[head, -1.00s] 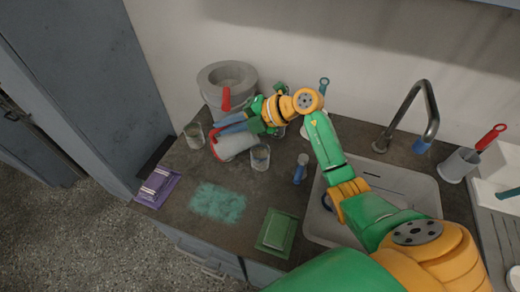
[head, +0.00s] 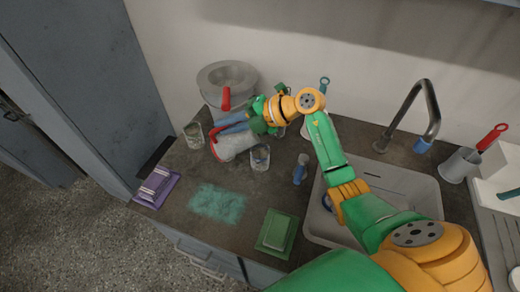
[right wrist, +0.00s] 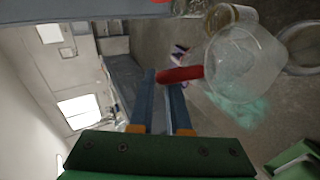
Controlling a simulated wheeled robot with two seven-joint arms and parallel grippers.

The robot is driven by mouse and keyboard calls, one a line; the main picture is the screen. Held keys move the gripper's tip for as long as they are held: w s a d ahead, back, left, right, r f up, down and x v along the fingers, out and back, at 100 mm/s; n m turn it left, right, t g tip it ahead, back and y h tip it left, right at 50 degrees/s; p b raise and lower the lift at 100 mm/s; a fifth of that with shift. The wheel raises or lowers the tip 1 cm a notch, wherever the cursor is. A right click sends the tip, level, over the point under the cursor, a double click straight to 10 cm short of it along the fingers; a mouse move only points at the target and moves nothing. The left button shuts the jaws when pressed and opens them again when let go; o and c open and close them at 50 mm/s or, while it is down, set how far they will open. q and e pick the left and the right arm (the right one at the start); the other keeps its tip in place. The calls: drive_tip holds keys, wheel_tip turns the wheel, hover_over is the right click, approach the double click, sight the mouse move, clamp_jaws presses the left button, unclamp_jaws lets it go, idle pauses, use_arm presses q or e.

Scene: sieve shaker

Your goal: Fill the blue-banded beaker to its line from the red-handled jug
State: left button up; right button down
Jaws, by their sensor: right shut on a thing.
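My right gripper (head: 217,130) is shut on the red handle of the clear jug (head: 236,146). The right wrist view shows the red handle (right wrist: 180,74) between the fingers and the jug body (right wrist: 233,62) beyond. In the head view the jug is tilted, its body leaning right, close to a glass beaker (head: 260,158). Another glass beaker (head: 193,135) stands to the left of the jug. I cannot make out the blue band, the fill line or any liquid level on either. My left gripper is not in view.
A grey round vessel (head: 227,82) stands behind the jug. In front lie a teal patch (head: 217,203), a green tray (head: 277,234) and a purple item (head: 157,187). A small blue-based bottle (head: 300,170) stands left of the sink (head: 405,190). The tap (head: 433,115) arches behind.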

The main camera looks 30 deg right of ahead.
sight(223, 141)
idle(0.6)
drive_tip(key=r+p, duration=0.1)
drive_tip(key=p, duration=0.1)
drive_tip(key=a+r+h+p, duration=0.1)
drive_tip(key=p, duration=0.2)
drive_tip(key=r+g+h+p, duration=0.1)
drive_tip(key=p, duration=0.2)
drive_tip(key=shift+w+a+n, duration=0.25)
drive_tip(key=shift+a+n, duration=0.15)
wheel_tip(223, 141, down, 2)
drive_tip(key=shift+a+f+h+b, duration=0.15)
drive_tip(key=shift+h+b, duration=0.15)
drive_tip(key=shift+b, duration=0.2)
drive_tip(key=shift+a+f, duration=0.1)
drive_tip(key=h+p, duration=0.1)
drive_tip(key=p, duration=0.1)
drive_tip(key=a+r+h+p, duration=0.1)
drive_tip(key=p, duration=0.1)
drive_tip(key=shift+w+a+n+g, duration=0.2)
drive_tip(key=shift+a+n+g, duration=0.1)
drive_tip(key=shift+g, duration=0.1)
drive_tip(key=w+a+f+n+g+h+b, duration=0.1)
drive_tip(key=a+f+h+b, duration=0.3)
drive_tip(key=b, duration=0.6)
drive_tip(key=w+a+h, duration=0.1)
drive_tip(key=a+h, duration=0.1)
drive_tip(key=h, duration=0.1)
drive_tip(key=shift+f+g+b, duration=0.3)
drive_tip(key=shift+g+b, duration=0.05)
drive_tip(key=shift+g, duration=0.05)
